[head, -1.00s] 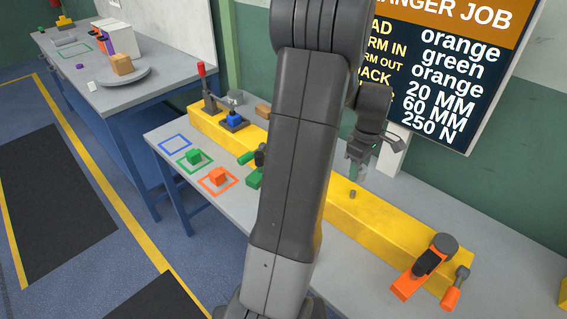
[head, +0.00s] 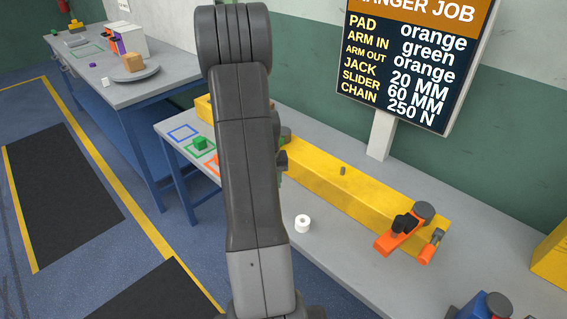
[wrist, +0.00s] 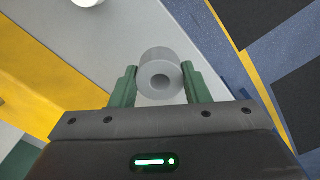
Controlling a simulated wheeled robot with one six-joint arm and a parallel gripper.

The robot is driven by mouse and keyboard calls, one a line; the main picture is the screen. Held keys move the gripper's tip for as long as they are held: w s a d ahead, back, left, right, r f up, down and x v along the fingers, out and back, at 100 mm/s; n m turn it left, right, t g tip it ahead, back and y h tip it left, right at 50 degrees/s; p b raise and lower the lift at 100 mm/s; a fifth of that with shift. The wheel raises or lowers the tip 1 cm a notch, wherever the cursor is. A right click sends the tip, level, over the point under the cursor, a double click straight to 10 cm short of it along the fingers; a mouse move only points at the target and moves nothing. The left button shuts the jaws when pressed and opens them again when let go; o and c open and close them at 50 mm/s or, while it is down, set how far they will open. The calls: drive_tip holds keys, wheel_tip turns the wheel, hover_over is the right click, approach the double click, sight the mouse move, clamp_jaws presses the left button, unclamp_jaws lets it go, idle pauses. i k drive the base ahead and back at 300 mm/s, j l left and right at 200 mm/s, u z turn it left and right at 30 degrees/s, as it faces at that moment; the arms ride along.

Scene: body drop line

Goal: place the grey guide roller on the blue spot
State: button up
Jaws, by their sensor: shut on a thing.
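The grey guide roller (wrist: 161,78), a short cylinder with a centre hole, is held between the two green fingers of my gripper (wrist: 160,88) in the wrist view. My gripper is shut on it. In the head view my own arm hides the roller and most of my gripper. The blue spot (head: 175,136) is a blue square outline at the far left end of the workbench in the head view. It looks empty. I cannot tell the roller's height above the bench.
A yellow beam (head: 340,185) runs along the bench. A white roller (head: 302,223) stands at the front. An orange clamp (head: 405,232) is at right.

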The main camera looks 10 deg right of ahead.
sight(183, 133)
drive_tip(key=i+j+u, duration=0.25)
drive_tip(key=i+j, duration=0.5)
drive_tip(key=k+j, duration=0.05)
